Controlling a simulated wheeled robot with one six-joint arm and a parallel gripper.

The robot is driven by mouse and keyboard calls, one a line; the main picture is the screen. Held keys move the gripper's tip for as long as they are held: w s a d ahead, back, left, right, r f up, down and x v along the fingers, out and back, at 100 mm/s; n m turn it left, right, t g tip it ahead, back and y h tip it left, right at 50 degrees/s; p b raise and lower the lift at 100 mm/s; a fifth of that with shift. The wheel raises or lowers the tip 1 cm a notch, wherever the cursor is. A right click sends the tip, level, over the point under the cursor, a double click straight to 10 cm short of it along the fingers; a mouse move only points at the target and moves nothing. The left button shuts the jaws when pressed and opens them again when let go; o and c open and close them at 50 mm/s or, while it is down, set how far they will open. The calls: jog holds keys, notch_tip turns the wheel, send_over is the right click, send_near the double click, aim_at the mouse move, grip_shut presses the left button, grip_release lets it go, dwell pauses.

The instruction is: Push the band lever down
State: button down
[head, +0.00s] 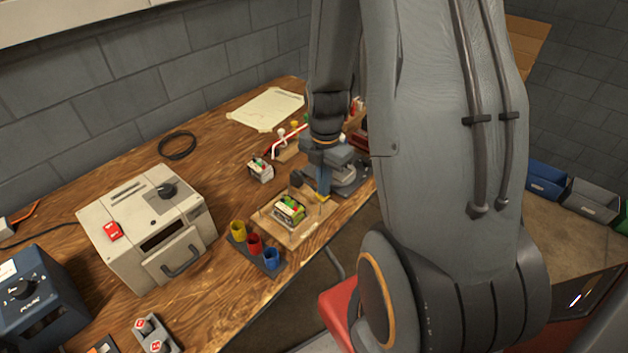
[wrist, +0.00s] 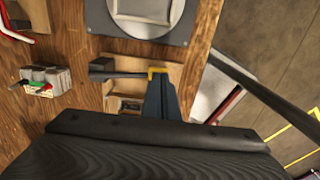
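A wooden fixture board (head: 290,233) lies near the table's front edge and holds a battery pack (head: 289,209) with green and yellow parts. A dark lever (head: 297,181), which looks like the band lever, stands at the board's far side. In the wrist view the dark lever (wrist: 112,71) runs across the board toward my fingertips. My gripper (head: 322,196) points down over the board's right end. Its blue fingers with yellow tips (wrist: 157,72) look closed together, with nothing seen between them. I cannot tell whether the tips touch the lever. The pack is mostly hidden in the wrist view.
Yellow, red and blue cups (head: 254,244) stand left of the board. A small battery block (head: 261,170) sits behind it. A grey round device (head: 346,176) stands close on the right. A beige machine (head: 147,228) fills the left.

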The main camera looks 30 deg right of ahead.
jog(key=shift+r, duration=0.15)
notch_tip(320, 180, up, 7)
jog(key=p, duration=0.6)
jog(key=shift+p, duration=0.35)
dwell(0.7)
jog(key=s+a+r+m+b, duration=0.1)
jog(key=s+a+r+m, duration=0.3)
jog(key=m, duration=0.7)
jog(key=s+a+r+m+t+b, duration=0.1)
jog(key=s+a+r+m, duration=0.2)
jog(key=a+r+m, duration=0.4)
jog(key=a+m, duration=0.2)
jog(key=m, duration=0.2)
jog(key=shift+s, duration=0.35)
